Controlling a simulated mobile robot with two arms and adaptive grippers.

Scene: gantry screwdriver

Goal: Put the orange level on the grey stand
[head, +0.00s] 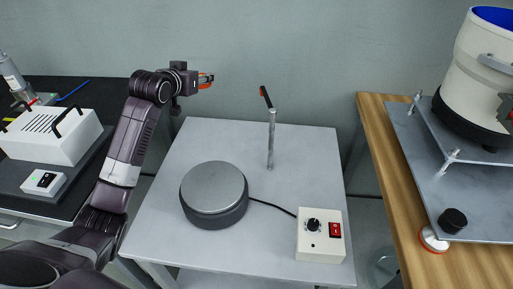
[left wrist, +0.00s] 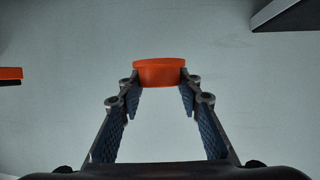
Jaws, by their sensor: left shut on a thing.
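My left gripper (head: 208,79) is raised beyond the back edge of the grey table in the head view, pointing right. It is shut on the orange level (head: 205,86), of which only a small part shows there. In the left wrist view the orange level (left wrist: 160,72) sits between the fingertips, with clear space behind it. A round, flat-topped grey unit (head: 213,188), possibly the grey stand, is on the table, below the gripper in the picture and apart from it. Its top is bare. My right gripper is not in view.
A control box (head: 321,234) is cabled to the round unit. A white box (head: 50,135) is left; a wooden bench (head: 400,200) with a large drum is right.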

